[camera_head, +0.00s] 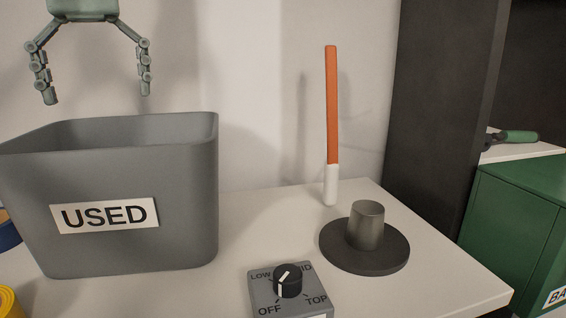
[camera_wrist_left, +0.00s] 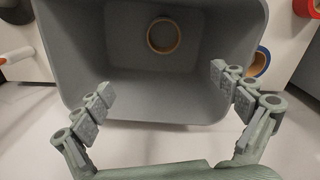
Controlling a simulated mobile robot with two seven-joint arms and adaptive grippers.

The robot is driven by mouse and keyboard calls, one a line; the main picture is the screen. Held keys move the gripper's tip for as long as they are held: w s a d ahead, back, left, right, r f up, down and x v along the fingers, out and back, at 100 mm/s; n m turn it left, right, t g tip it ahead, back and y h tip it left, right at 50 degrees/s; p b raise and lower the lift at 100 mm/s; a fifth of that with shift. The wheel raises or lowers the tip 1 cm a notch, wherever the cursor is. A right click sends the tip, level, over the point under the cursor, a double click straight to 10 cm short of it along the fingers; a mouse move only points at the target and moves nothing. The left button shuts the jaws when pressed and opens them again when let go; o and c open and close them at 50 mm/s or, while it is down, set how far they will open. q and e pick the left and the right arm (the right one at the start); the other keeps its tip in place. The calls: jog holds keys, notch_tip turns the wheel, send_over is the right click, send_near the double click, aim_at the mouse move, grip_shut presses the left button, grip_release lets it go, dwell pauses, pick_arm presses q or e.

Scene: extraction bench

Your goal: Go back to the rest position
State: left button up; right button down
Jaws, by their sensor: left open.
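My left gripper (camera_head: 97,97) is open and empty above the grey bin labelled USED (camera_head: 185,200) in the head view. In the left wrist view its two fingers (camera_wrist_left: 165,98) are spread wide over the near rim of the bin (camera_wrist_left: 150,95). A tan ring, like a tape roll (camera_wrist_left: 163,36), lies inside the bin, apart from the fingers. My right gripper is not in either view.
A dial box (camera_head: 290,290), a metal cup on a dark round base (camera_head: 367,228) and an upright orange-and-white stick (camera_head: 331,120) stand right of the bin on the white bench (camera_head: 440,255). Blue (camera_head: 8,232) and yellow rolls (camera_head: 8,302) lie left. A green cabinet (camera_head: 515,225) stands far right.

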pick_arm(q)
jog(key=shift+f, duration=0.25)
dwell(0.4)
